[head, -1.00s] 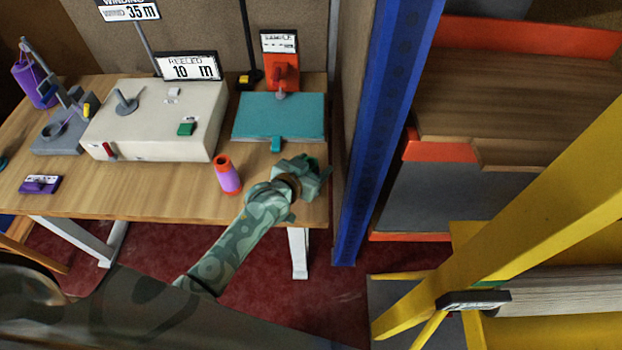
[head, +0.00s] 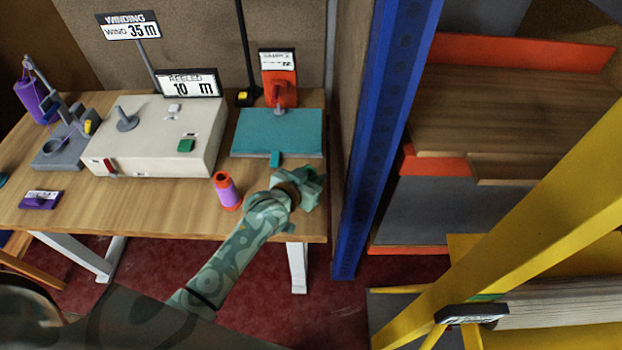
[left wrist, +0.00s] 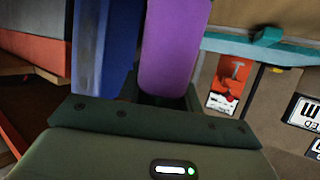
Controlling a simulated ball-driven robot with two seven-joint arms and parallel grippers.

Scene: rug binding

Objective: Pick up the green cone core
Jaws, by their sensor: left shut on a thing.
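My left gripper (head: 308,186) is over the right front end of the wooden table, near its edge. It is shut on a cone wound in purple, and a small dark green part (head: 309,173) shows at the fingers in the head view. I take this as the green cone core. In the left wrist view its purple side (left wrist: 170,45) stands up from the palm; its ends are hidden there. Another purple cone (head: 227,191), with an orange core, stands upright on the table left of my gripper, apart from it. My right gripper is not in view.
A cream machine (head: 150,150) and a teal box (head: 280,132) stand behind on the table (head: 130,210). A blue post (head: 372,150) rises close to the right of my gripper. Wooden shelving (head: 510,110) and a yellow frame (head: 540,215) are at the right.

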